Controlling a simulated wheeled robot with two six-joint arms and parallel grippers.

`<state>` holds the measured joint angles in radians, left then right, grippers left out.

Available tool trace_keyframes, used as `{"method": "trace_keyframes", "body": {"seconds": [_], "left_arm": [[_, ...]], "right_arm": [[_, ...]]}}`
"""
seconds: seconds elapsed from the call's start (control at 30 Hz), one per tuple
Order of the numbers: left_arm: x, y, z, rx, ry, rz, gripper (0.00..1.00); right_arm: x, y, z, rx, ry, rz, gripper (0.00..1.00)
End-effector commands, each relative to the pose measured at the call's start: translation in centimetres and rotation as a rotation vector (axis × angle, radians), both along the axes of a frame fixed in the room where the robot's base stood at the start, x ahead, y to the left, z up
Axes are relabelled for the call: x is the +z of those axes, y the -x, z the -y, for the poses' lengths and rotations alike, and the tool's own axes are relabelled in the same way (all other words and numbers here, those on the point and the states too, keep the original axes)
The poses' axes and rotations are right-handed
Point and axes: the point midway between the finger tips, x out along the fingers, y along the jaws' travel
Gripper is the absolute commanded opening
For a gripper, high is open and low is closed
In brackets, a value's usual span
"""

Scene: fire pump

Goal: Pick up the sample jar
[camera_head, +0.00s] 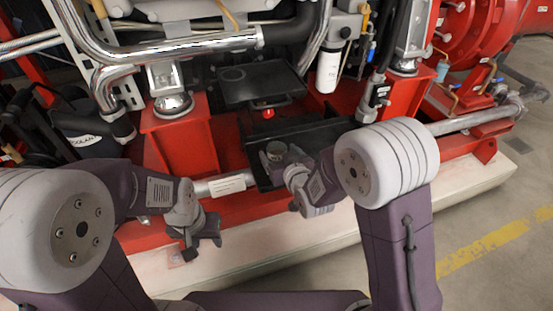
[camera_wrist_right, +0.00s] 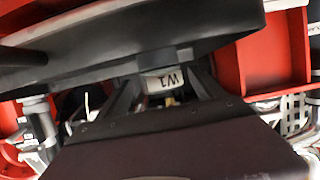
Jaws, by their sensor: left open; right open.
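The sample jar (camera_head: 274,151) appears to be the small round container with a grey top, standing on the black tray (camera_head: 318,132) low on the pump. In the right wrist view, a pale jar with dark upside-down letters (camera_wrist_right: 166,81) shows between the fingers. My right gripper (camera_head: 285,160) is open, at the jar's near right side; I cannot tell whether the fingers touch it. Part of the jar is hidden by the gripper. My left gripper (camera_head: 203,240) is open and empty, left of the jar and lower in the picture, over the pale plinth.
A black shelf plate (camera_head: 262,83) sits above the tray, with a red knob (camera_head: 268,113) under it. A red pedestal (camera_head: 178,140) stands left. A horizontal pipe with a white label (camera_head: 228,184) runs left of the tray. Floor at the right is clear.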

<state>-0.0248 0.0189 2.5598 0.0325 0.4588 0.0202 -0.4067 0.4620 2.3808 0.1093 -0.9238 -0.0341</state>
Motion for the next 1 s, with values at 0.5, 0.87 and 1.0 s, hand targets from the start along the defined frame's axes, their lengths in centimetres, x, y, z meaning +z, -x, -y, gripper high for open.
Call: {"method": "trace_keyframes", "body": {"seconds": [0.5, 0.87, 1.0], "left_arm": [[-3.6, 0.0, 0.0, 0.000, 0.000, 0.000, 0.44], [-3.6, 0.0, 0.0, 0.000, 0.000, 0.000, 0.44], [-3.6, 0.0, 0.0, 0.000, 0.000, 0.000, 0.44]], "right_arm": [[-2.2, -4.5, -1.7, 0.000, 0.000, 0.000, 0.78], [-2.1, -4.4, -1.6, 0.000, 0.000, 0.001, 0.07], [-2.1, -4.4, -1.6, 0.000, 0.000, 0.001, 0.00]]}}
